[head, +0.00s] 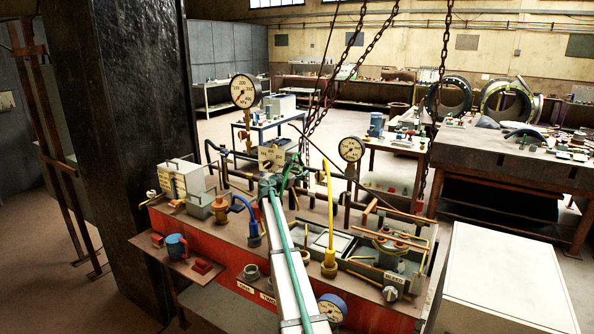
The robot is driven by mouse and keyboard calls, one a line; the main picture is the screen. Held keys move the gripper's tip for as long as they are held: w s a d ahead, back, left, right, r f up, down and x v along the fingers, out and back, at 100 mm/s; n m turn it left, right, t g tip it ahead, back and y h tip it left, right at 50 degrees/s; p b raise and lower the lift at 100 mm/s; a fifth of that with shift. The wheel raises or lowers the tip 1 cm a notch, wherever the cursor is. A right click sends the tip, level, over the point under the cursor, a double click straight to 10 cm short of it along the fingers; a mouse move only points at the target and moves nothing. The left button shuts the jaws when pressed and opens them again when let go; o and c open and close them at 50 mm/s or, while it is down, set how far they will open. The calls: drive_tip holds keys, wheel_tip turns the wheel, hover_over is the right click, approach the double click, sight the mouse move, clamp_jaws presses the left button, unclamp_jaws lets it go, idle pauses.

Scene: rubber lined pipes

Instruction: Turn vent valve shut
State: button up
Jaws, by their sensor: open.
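My arm, a pale beam with a green line along it, reaches from the bottom of the head view over the red bench (228,262). A grey knob (390,294) sits by a small sign at the bench's front right.
Two round gauges (245,91) (351,149) stand on posts at the back of the bench. A yellow hose (330,210) and a blue hose (246,208) arch beside my arm. Chains (445,60) hang behind. A white box (505,285) stands at the right.

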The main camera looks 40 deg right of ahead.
drive_tip(key=c, duration=1.1)
drive_tip(key=shift+c, duration=0.2)
